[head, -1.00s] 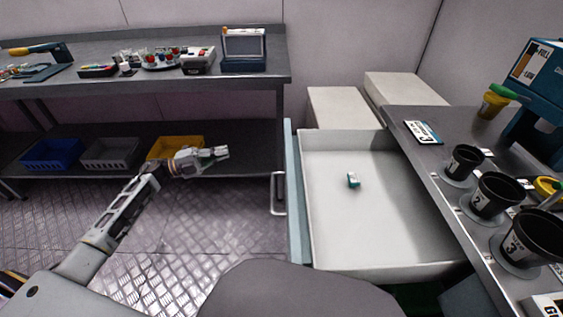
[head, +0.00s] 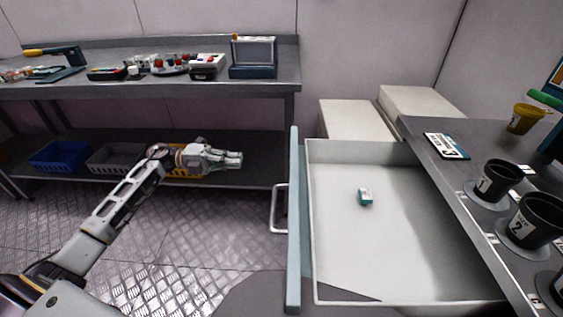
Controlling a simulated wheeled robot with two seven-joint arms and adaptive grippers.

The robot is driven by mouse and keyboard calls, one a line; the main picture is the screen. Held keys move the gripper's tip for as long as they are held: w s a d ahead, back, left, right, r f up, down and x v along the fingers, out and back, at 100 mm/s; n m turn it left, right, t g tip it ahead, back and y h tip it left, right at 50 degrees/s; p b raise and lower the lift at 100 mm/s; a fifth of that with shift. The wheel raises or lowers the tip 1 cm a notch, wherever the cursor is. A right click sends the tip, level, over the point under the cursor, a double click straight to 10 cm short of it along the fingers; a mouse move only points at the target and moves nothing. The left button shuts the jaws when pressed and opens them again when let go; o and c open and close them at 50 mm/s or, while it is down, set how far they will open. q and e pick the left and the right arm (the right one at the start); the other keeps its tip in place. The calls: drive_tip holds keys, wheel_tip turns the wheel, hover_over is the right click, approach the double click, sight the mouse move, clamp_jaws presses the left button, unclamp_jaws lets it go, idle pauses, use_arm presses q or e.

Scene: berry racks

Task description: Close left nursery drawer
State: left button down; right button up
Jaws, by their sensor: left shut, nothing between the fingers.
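The drawer (head: 385,292) is pulled out from under the counter on the right. It is a white box with a pale blue-green front panel (head: 294,225) facing left and a metal handle (head: 276,210) on that panel. A small green and white item (head: 365,197) lies inside on the drawer floor. My left gripper (head: 238,159) is shut and empty, to the left of the drawer front and apart from the handle, pointing right. My right gripper is not in view.
The counter (head: 440,185) on the right holds a label card (head: 447,146), several black pots (head: 497,180) and a yellow pot (head: 523,118). A grey workbench (head: 130,92) with tools and a lower shelf with bins (head: 62,155) stands behind my left arm. Two white boxes (head: 352,118) stand behind the drawer.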

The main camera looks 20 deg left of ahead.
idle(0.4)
use_arm(q)
drive_tip(key=x, duration=1.4)
idle(0.5)
drive_tip(key=shift+d, duration=0.15)
